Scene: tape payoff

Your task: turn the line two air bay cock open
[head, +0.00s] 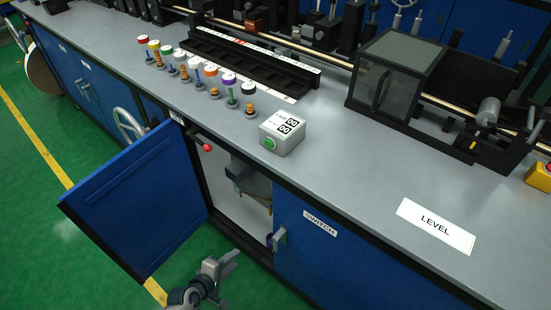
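The open bay (225,195) is under the worktop, with its blue door (135,200) swung out to the left. A red round knob (208,147) shows near the top left inside the bay. A grey fitting (240,172) hangs inside at the upper right, with small brass-coloured parts below it, partly hidden by the cabinet edge. I cannot tell which part is the line two cock. My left gripper (226,263) is in front of and below the bay opening, with its fingers apart and nothing between them. My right gripper is not in view.
On the worktop stand a white counter box (283,133), several coloured-top spools and a LEVEL label (436,226). Green floor (90,260) lies in front.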

